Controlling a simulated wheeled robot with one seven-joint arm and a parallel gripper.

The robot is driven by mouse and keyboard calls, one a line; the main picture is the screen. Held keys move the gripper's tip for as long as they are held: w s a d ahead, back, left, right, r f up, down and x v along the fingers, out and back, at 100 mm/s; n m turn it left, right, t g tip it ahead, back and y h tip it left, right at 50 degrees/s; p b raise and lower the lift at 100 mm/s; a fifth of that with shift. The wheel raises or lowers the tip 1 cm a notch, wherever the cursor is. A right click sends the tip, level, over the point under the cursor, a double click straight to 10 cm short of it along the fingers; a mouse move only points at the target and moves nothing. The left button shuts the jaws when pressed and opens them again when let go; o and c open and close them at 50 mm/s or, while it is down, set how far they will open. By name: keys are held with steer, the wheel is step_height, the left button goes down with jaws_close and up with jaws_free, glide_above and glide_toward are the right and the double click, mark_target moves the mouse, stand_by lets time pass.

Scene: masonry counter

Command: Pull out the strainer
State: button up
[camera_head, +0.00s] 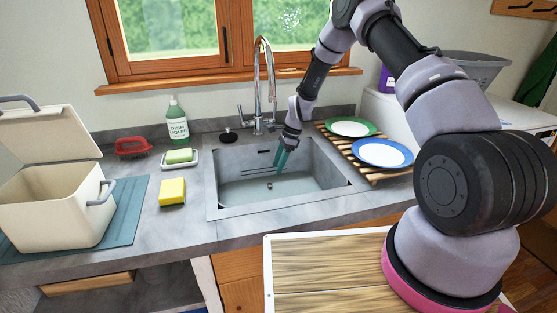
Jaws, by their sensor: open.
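The sink (330,190) is a grey basin set into the counter. A small dark round piece (269,185) sits at the drain in the basin floor; it looks like the strainer, but it is too small to make out its shape. My gripper (281,168) has teal fingers and points down into the basin, above and slightly right of the drain piece. It is open and appears empty, with a visible gap to the drain piece. A black round object (228,136) rests on the counter behind the sink's left back corner.
A chrome faucet (259,85) rises behind the sink, close to my arm. A wooden rack (362,167) with green-rimmed and blue-rimmed plates stands right. A yellow sponge (172,192), soap dish (180,160), green bottle (177,123) and open cream box (52,220) are left.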

mark_target(271, 184)
steer(key=shift+x, duration=4.4)
jaws_close()
steer(key=shift+r, duration=1.3)
stand_by(0.3)
steer(key=shift+r, duration=1.3)
